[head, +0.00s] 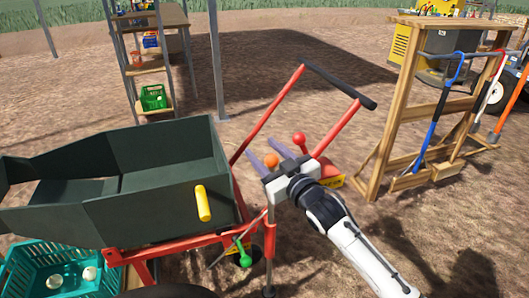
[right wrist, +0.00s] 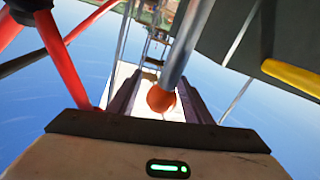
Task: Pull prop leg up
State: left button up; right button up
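The prop leg (head: 270,238) appears to be the upright red tube with a grey lower end beside the front of the red frame; its upper part is hidden behind my right gripper. My right gripper (head: 273,153) is open, its two purple-grey fingers pointing away from me. An orange ball knob (head: 270,161) shows at the fingers. In the right wrist view the orange knob (right wrist: 160,98), on the end of a grey rod (right wrist: 190,40), appears between the open fingers with gaps at both sides. My left gripper is not in view.
A dark green hopper (head: 150,215) with a yellow handle (head: 203,203) stands left. A red tow frame with a black bar (head: 338,86), a red knob (head: 299,139) and a green-knobbed lever (head: 244,257) are near. A wooden tool rack (head: 395,110) stands right. A teal crate (head: 30,265) sits lower left.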

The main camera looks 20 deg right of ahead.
jog(key=shift+s+f, duration=0.1)
jog(key=p+v, duration=0.1)
jog(key=v, duration=0.8)
jog(key=shift+s+d, duration=0.1)
jog(key=shift+s+d+p, duration=0.1)
jog(key=shift+s+p, duration=0.2)
jog(key=shift+s, duration=0.15)
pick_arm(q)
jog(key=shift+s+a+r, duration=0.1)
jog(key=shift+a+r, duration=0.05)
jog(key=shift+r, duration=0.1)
